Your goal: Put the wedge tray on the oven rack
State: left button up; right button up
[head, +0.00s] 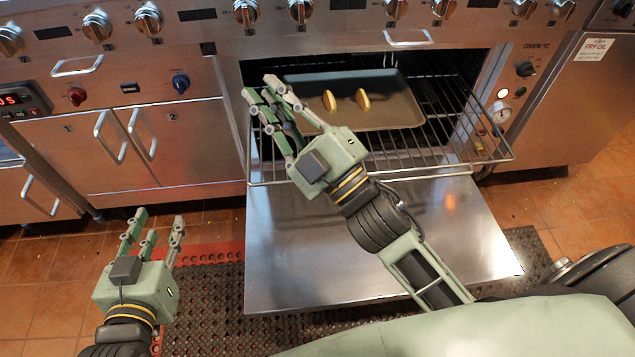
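The wedge tray (398,112), a dark flat tray with two yellow wedges (362,99) on it, lies on the wire oven rack (440,150). The rack is pulled partly out of the open oven. My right gripper (262,98) is over the left front of the rack, beside the tray's left edge. Its fingers are spread apart with nothing visible between them; it hides part of the tray's left side. My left gripper (156,225) is low at the left, away from the tray, with its fingers apart and empty.
The oven door (390,250) is folded down, flat and bare, below the rack. Cabinets with handles (110,138) stand to the left. Knobs (300,10) line the panel above. A perforated dark mat (205,300) covers part of the tiled floor.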

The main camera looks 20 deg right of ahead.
jog(key=s+d+f+m+g+h, duration=0.2)
jog(key=f+m, duration=0.4)
jog(key=f, duration=0.3)
jog(key=s+d+f+m+g+h, duration=0.3)
jog(key=f+m, duration=0.3)
jog(key=f, duration=0.3)
jog(key=shift+f+g+h, duration=0.15)
jog(key=shift+g+h, duration=0.45)
jog(key=shift+g, duration=0.2)
jog(key=shift+c, duration=0.2)
